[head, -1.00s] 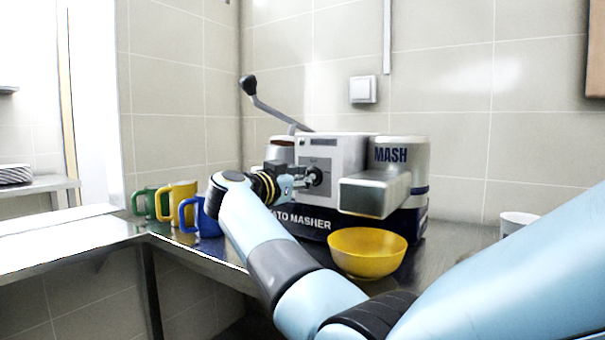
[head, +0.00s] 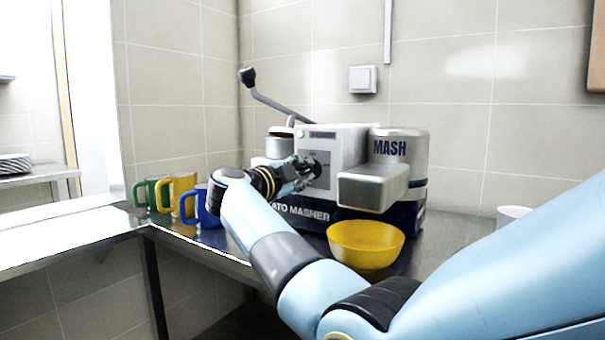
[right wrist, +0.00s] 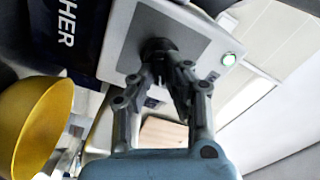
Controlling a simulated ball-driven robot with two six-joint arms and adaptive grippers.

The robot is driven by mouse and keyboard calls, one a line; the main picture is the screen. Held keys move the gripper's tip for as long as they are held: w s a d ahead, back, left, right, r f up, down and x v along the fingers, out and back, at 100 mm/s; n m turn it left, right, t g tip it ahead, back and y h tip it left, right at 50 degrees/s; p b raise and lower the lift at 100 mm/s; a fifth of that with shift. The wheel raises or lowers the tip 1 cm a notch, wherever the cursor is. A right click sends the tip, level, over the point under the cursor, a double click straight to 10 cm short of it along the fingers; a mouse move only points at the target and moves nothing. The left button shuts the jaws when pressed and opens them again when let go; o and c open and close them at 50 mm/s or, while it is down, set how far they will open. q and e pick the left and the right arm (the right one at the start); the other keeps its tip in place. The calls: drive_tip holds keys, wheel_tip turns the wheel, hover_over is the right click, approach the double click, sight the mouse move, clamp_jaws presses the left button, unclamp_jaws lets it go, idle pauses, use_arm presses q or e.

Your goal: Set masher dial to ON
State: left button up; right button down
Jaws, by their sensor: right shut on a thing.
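The potato masher (head: 340,143) stands on the metal counter, with a light front panel and a MASH-labelled drum. Its round black dial (right wrist: 157,46) sits on that panel in the right wrist view. My right gripper (right wrist: 163,62) is shut on the dial, its two fingertips closed around the knob. In the head view the right gripper (head: 307,170) reaches the panel from the left and partly hides the dial (head: 318,168). My left gripper is not in view.
A yellow bowl (head: 366,244) stands in front of the masher under its spout. Blue (head: 207,205), yellow (head: 177,192) and green (head: 151,193) mugs stand at left. The masher's lever (head: 275,103) rises at the back left. A white cup (head: 512,219) stands at right.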

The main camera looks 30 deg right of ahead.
drive_tip(key=shift+f+m, duration=0.2)
drive_tip(key=shift+m, duration=0.4)
drive_tip(key=c, duration=1.4)
unclamp_jaws()
drive_tip(key=shift+r, duration=0.1)
drive_tip(key=shift+a, duration=0.15)
drive_tip(key=v, duration=0.7)
drive_tip(key=shift+s+a, duration=0.1)
drive_tip(key=shift+a, duration=0.05)
